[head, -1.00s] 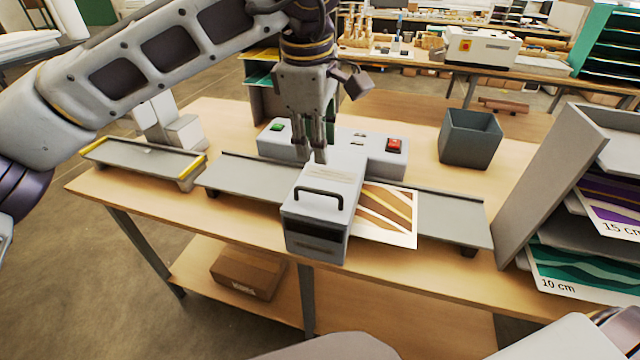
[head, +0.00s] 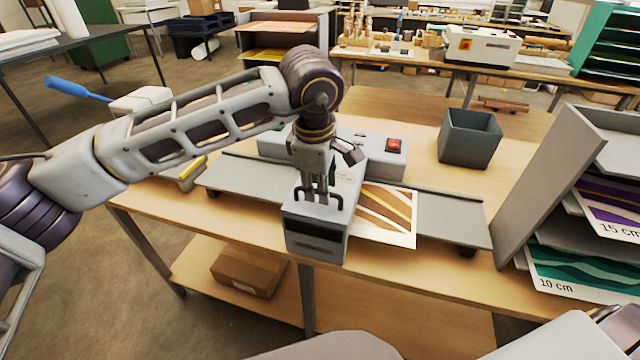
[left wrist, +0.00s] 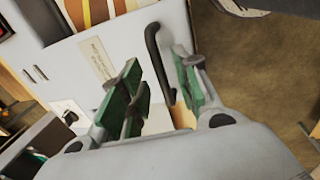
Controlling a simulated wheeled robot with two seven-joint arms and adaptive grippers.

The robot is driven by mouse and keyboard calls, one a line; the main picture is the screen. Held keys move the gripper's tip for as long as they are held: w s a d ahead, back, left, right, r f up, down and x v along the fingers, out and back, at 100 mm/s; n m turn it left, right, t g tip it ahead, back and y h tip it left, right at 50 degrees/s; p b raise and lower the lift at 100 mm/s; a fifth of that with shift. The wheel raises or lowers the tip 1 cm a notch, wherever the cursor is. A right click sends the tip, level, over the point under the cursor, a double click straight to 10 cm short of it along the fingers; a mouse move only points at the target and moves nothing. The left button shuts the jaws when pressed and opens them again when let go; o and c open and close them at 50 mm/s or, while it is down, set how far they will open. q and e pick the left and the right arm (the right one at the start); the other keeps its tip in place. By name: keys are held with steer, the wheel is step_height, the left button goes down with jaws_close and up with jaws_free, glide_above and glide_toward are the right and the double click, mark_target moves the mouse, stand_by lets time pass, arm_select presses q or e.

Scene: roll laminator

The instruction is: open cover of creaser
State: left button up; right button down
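The grey box-like cover (head: 308,216) of the machine is down, with a dark slot in its front face. A black bar handle (left wrist: 153,52) stands on its top. My left gripper (head: 318,196) points down at the handle in the head view. In the left wrist view its green-padded fingers (left wrist: 160,92) are apart, with the handle showing between them. I cannot tell whether either finger touches it. The handle is partly hidden by the fingers in the head view. My right gripper is not in view.
A striped print (head: 388,218) lies at the cover's right on the grey feed table (head: 448,218). A red switch (head: 394,145) is behind. A dark bin (head: 470,138) and a grey rack (head: 550,185) stand to the right. A blue-handled lever (head: 78,89) shows at left.

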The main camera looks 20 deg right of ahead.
arm_select(q)
steer(key=shift+f, duration=0.2)
jaws_close()
steer(key=shift+w+r, duration=0.1)
steer(key=shift+r, duration=0.05)
stand_by(0.4)
